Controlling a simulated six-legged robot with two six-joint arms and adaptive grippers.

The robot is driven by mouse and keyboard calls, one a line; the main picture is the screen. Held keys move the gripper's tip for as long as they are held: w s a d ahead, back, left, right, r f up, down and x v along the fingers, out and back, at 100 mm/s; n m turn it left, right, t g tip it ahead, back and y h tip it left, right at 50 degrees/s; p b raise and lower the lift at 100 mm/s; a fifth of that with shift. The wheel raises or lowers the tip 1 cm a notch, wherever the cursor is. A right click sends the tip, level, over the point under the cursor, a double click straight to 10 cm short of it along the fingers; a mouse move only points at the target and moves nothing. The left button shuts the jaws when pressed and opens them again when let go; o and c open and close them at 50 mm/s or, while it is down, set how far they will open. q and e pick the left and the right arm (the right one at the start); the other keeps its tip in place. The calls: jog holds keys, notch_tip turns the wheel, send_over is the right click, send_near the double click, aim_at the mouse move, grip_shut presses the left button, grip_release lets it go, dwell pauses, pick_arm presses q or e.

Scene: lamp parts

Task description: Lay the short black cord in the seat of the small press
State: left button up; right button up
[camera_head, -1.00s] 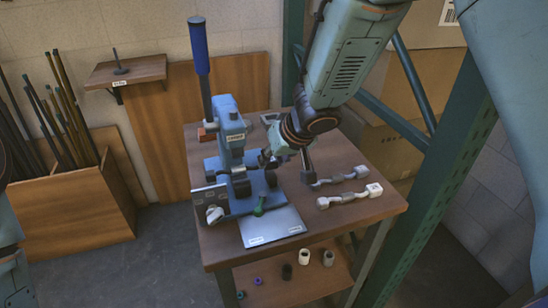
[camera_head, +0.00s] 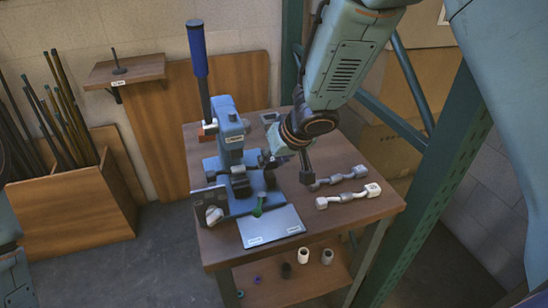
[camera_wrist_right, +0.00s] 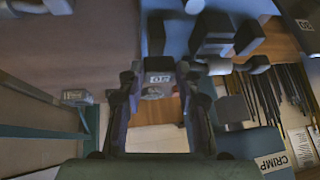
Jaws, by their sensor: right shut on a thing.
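The small press (camera_head: 232,150) is blue, with a tall blue-handled lever, and stands on the left half of the table. Its base also shows in the wrist view, with a CRIMP label (camera_wrist_right: 272,162). My left gripper is out of view.
A grey cord (camera_head: 338,178) and a white cord (camera_head: 348,196) lie right of the press. Small cylinders stand on the lower shelf (camera_head: 290,288). A green upright (camera_head: 435,185) borders the right side.

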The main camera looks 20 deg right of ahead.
jog(key=shift+r, duration=0.1)
jog(key=shift+f+b, duration=0.3)
jog(key=shift+f, duration=0.35)
dwell(0.6)
jog(key=shift+f, duration=0.2)
dwell(0.4)
jog(key=o, duration=1.2)
jog(key=shift+o, duration=0.2)
jog(key=v, duration=1.2)
jog(key=shift+s, duration=0.1)
